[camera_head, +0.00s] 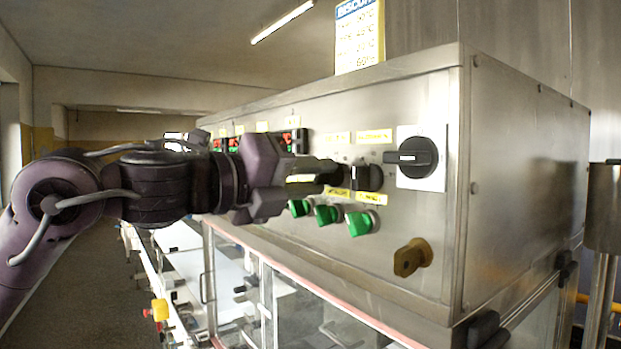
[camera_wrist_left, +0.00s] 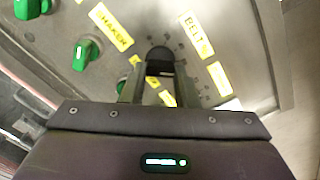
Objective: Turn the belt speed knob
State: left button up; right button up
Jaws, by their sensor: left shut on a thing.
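The belt speed knob is a black knob (camera_head: 368,178) on the front of the steel control box, beside yellow labels. It also shows as a dark round knob (camera_wrist_left: 160,56) in the left wrist view, near a yellow label reading "BELT" (camera_wrist_left: 195,33). My left gripper (camera_head: 338,172) comes in from the left and reaches this knob. In the left wrist view its two fingers stand on either side of the knob, shut on it. The fingers and palm hide part of the knob. My right gripper is in neither view.
Several green knobs (camera_head: 327,214) sit just below my left gripper. Red-lit displays (camera_head: 293,140) are partly behind the gripper.

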pick_arm(q)
jog(key=shift+f, duration=0.15)
jog(key=o, duration=1)
jog(key=shift+s+a, duration=0.15)
jog(key=shift+a, duration=0.1)
jog(key=b+v, duration=0.3)
jog(key=v, duration=0.4)
jog(key=shift+s+a, duration=0.1)
